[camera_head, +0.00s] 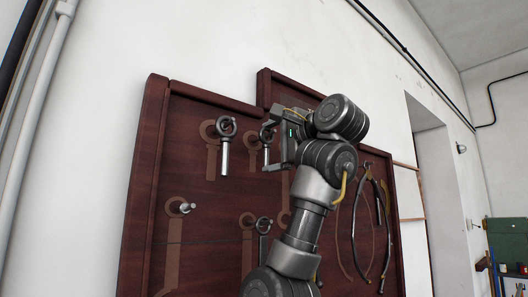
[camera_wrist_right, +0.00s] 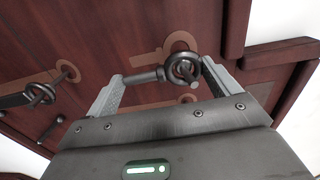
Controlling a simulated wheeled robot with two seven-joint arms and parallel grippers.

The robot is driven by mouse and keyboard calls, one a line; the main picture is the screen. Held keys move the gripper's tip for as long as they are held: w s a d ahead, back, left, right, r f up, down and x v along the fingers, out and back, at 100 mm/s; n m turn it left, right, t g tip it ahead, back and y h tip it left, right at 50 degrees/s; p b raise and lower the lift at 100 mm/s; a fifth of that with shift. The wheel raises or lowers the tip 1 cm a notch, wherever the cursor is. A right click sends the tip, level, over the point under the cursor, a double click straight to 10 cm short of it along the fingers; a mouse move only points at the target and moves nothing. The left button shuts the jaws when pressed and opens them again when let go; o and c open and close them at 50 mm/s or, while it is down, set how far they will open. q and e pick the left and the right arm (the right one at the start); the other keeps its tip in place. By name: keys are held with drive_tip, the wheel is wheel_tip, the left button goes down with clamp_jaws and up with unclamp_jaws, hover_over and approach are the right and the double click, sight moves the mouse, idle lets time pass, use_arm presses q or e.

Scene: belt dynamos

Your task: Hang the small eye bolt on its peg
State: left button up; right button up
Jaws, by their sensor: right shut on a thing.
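The small eye bolt (camera_wrist_right: 146,76) lies between the fingers of my right gripper (camera_wrist_right: 160,85), its ring by one finger and its shank end by the other. In the head view the right gripper (camera_head: 273,138) is close to the board, and the bolt (camera_head: 266,154) hangs ring up, shank down. A peg tip (camera_wrist_right: 193,85) shows at the ring in the wrist view. I cannot tell for certain whether the peg passes through the ring. A painted bolt outline (camera_wrist_right: 145,57) shows on the board behind. My left gripper is not in view.
The dark red board (camera_head: 150,170) has raised edges. A larger eye bolt (camera_head: 224,155) hangs to the left. A bare peg (camera_head: 186,208) is lower left, and another hung piece (camera_head: 263,226) is below. Belts (camera_head: 385,215) hang to the right.

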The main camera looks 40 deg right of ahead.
drive_tip(key=o, duration=1)
drive_tip(key=shift+c, duration=0.2)
drive_tip(key=shift+o, duration=0.7)
drive_tip(key=shift+s+d, duration=0.25)
drive_tip(key=s+b, duration=0.8)
drive_tip(key=s, duration=0.3)
drive_tip(key=shift+d+b, duration=0.3)
drive_tip(key=shift+w+a, duration=0.1)
